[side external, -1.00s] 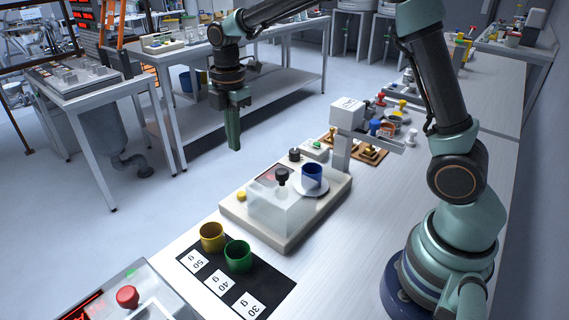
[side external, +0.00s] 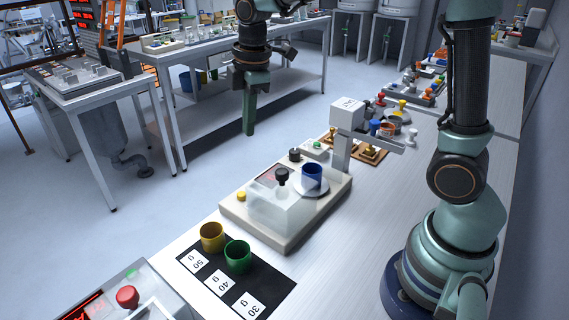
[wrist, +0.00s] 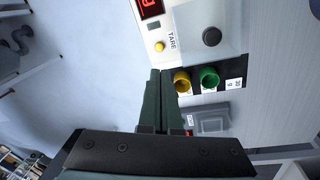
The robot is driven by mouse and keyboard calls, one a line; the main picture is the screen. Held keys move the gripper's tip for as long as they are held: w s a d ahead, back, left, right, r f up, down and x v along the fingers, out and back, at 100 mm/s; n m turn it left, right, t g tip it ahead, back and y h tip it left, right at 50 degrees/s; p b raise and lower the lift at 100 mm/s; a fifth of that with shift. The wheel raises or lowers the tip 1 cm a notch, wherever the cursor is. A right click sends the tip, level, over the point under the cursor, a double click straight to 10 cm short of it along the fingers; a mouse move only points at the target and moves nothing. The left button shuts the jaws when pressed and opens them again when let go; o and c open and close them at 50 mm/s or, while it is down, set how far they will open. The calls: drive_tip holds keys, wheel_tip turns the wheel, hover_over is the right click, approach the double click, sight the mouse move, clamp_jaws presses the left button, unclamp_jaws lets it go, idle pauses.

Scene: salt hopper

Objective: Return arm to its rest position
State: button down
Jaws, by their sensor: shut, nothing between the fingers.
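My gripper (side external: 249,115) is green, points down and is shut with nothing between its fingers. In the side external view it hangs in the air past the far edge of the workbench, beyond the scale station. In the wrist view the closed fingers (wrist: 160,85) lie together, with the bench edge and two cups beyond them. My upper arm stands nearly upright over the base at the right. A blue cup (side external: 312,175) stands on the round pan of the scale station (side external: 240,222).
A yellow cup (side external: 212,237) and a green cup (side external: 238,256) stand on a black mat (side external: 273,287) with number cards. A white dispenser head (side external: 347,114) rises behind the scale. A red button (side external: 127,296) is at the near left. A second bench (side external: 190,52) stands behind my gripper.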

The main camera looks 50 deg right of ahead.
drive_tip(key=s+d+r+m+t, duration=0.1)
drive_tip(key=s+m+t, duration=0.1)
drive_tip(key=s+m, duration=0.4)
drive_tip(key=s+d+r+m+t, duration=0.1)
drive_tip(key=s+m+t, duration=0.1)
drive_tip(key=s+m, duration=0.5)
drive_tip(key=shift+d+r+m, duration=0.4)
